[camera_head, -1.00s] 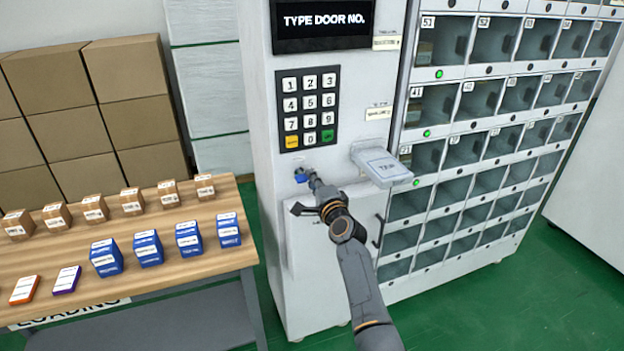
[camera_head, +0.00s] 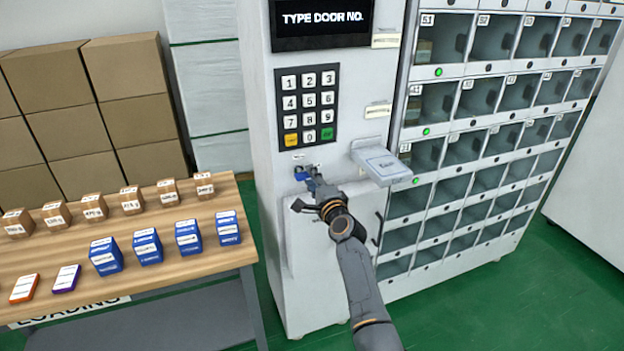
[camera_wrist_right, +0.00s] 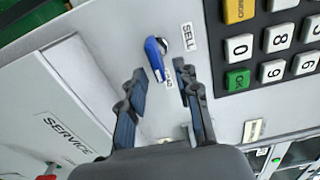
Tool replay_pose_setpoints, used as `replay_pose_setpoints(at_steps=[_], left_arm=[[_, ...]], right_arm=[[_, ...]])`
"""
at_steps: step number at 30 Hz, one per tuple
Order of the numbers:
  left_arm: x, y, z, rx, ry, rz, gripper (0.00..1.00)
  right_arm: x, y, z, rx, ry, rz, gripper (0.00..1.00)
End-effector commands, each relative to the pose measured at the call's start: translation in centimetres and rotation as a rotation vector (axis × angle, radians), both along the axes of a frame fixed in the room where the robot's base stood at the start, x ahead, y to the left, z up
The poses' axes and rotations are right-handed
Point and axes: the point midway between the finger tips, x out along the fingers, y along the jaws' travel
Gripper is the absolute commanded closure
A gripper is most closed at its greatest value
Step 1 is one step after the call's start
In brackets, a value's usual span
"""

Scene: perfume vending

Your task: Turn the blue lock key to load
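The blue lock key (camera_head: 301,173) sits on the front of the vending machine (camera_head: 262,110), just below the keypad. In the right wrist view the blue key (camera_wrist_right: 154,58) lies ahead of the fingertips, beside a SELL label (camera_wrist_right: 188,37) and a second label, partly hidden, that seems to end in "AD". My right gripper (camera_head: 312,184) reaches up to the key from below. In the wrist view its two fingers (camera_wrist_right: 160,88) are apart, with the key just beyond the gap between them. I cannot tell whether they touch it. My left gripper is not in view.
The keypad (camera_head: 308,107) is above the key, and a card reader-like ledge (camera_head: 380,162) juts out to its right. A SERVICE panel (camera_wrist_right: 60,115) is close by. A wooden table (camera_head: 150,270) with boxes stands at the left.

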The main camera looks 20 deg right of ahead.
Motion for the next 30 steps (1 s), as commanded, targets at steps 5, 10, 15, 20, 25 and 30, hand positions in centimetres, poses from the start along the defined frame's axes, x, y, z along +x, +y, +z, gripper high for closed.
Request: replay_pose_setpoints(at_steps=[5, 10, 15, 20, 25, 30], left_arm=[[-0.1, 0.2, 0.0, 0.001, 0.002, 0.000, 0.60], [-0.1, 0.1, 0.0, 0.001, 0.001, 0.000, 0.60], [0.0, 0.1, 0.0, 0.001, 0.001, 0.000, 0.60], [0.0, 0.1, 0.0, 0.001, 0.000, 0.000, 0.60], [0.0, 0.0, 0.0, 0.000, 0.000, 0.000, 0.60], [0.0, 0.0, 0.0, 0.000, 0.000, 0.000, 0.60]], right_arm=[[-0.1, 0.0, 0.1, -0.001, -0.001, 0.000, 0.68], [-1.3, 0.1, 0.0, 0.001, -0.002, 0.001, 0.68], [-3.7, -0.1, -0.1, 0.001, -0.001, 0.000, 0.68], [-5.9, -0.2, 0.0, 0.000, -0.001, -0.001, 0.68], [-7.3, -0.2, 0.0, 0.000, 0.000, 0.000, 0.68], [-7.5, -0.3, 0.0, 0.000, 0.000, 0.000, 0.68]])
